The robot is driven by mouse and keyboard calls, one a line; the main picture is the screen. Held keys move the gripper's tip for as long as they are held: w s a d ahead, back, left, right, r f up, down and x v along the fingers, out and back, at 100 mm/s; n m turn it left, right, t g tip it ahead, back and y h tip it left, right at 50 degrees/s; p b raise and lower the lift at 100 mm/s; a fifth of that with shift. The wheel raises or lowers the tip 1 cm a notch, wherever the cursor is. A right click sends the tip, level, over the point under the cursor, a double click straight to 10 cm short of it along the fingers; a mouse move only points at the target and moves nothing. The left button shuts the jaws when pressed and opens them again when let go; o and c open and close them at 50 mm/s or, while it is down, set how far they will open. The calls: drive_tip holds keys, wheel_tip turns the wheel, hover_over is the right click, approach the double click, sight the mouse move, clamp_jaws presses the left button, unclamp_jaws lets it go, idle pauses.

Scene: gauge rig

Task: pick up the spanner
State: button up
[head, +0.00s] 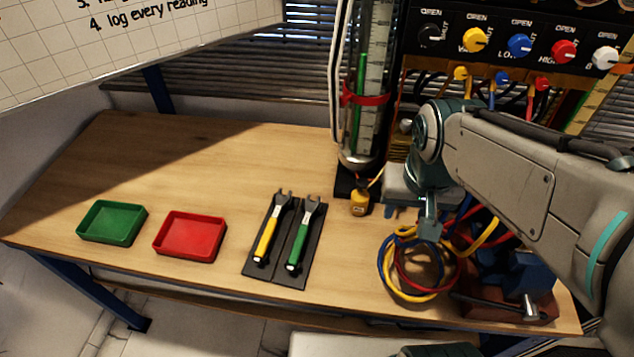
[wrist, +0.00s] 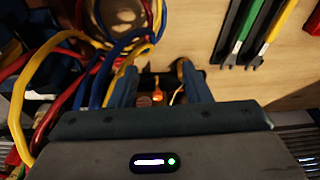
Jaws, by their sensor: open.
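Two spanners lie side by side on a dark mat (head: 283,273) on the table. One has a yellow handle (head: 266,241), the other a green handle (head: 298,247); their open jaws point to the back of the table. In the wrist view the green one (wrist: 248,22) and the yellow one (wrist: 285,18) show in part at the top right. My gripper (head: 430,232) is to the right of the mat, above the coiled hoses, apart from both spanners. In the wrist view its fingers (wrist: 160,84) are spread, with no spanner between them.
Yellow, blue and red hoses (head: 388,285) lie coiled near my gripper. A gauge tube (head: 362,90) and a valve panel (head: 520,40) stand behind. A red tray (head: 190,236) and a green tray (head: 112,222) sit left of the mat. The table's back left is clear.

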drive_tip(key=w+a+f+g, duration=0.15)
drive_tip(key=w+a, duration=0.35)
drive_tip(key=a, duration=0.5)
drive_tip(key=m, duration=0.2)
hover_over(301, 235)
drive_tip(key=shift+g, duration=0.45)
drive_tip(key=f, duration=1.1)
drive_tip(key=shift+w+d+f+p, duration=0.15)
drive_tip(key=shift+d+f+p, duration=0.15)
drive_tip(key=shift+p, duration=0.1)
drive_tip(key=f, duration=0.3)
drive_tip(key=shift+s+a+f+p, duration=0.2)
drive_tip(key=shift+a+f+p, duration=0.1)
drive_tip(key=shift+a+f, duration=0.05)
drive_tip(key=shift+f, duration=0.7)
clamp_jaws()
